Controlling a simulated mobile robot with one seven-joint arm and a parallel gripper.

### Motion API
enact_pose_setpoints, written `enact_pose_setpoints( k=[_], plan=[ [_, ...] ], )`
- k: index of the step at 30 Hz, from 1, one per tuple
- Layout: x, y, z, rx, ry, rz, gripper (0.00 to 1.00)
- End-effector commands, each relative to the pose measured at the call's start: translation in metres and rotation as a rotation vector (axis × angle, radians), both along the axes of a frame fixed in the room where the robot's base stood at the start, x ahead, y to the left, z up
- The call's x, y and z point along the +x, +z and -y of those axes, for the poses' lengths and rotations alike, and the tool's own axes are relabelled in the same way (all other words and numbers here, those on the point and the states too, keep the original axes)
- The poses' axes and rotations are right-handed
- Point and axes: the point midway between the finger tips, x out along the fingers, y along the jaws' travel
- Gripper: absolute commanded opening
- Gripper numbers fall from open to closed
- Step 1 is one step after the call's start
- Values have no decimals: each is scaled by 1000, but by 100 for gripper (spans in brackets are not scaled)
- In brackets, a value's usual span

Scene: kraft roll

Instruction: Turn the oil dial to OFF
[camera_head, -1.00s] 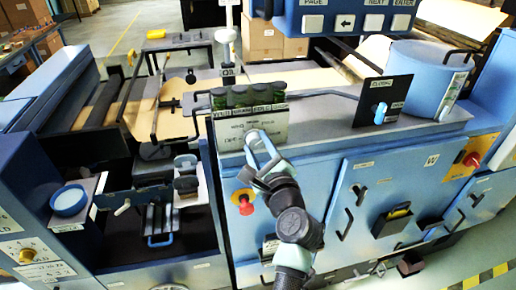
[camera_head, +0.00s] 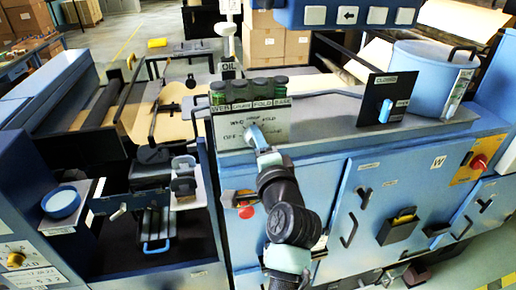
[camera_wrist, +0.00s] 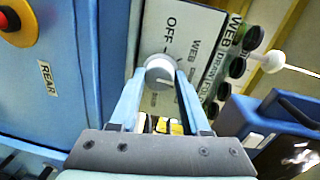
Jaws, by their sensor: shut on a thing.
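The oil dial (camera_wrist: 160,70) is a round grey knob with a pale pointer line on a white panel (camera_wrist: 203,18), where OFF is printed near it and WEB further right. I cannot tell for sure which mark the pointer meets. My gripper (camera_wrist: 160,77) is shut on the dial, one blue finger on each side of it. In the head view my gripper (camera_head: 256,136) reaches up to the front of the labelled panel (camera_head: 275,126) below the OIL sign (camera_head: 228,67), and its fingers hide most of the dial.
Several green-filled bottles (camera_head: 248,92) stand right above the panel. A red stop button (camera_head: 246,212) on yellow sits left of my arm, and shows in the wrist view (camera_wrist: 8,18). A blue lever on a black CLOSED plate (camera_head: 386,110) and a blue pot (camera_head: 425,80) are at right.

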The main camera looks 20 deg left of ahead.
Motion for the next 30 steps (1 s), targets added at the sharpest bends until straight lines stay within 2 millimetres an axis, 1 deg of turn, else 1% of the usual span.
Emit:
enact_pose_setpoints(
  k=[1,30],
  plan=[
    [0,-4,0,-40,0,25,0],
    [-1,-6,-1,-804,-1,541,0]
  ],
)
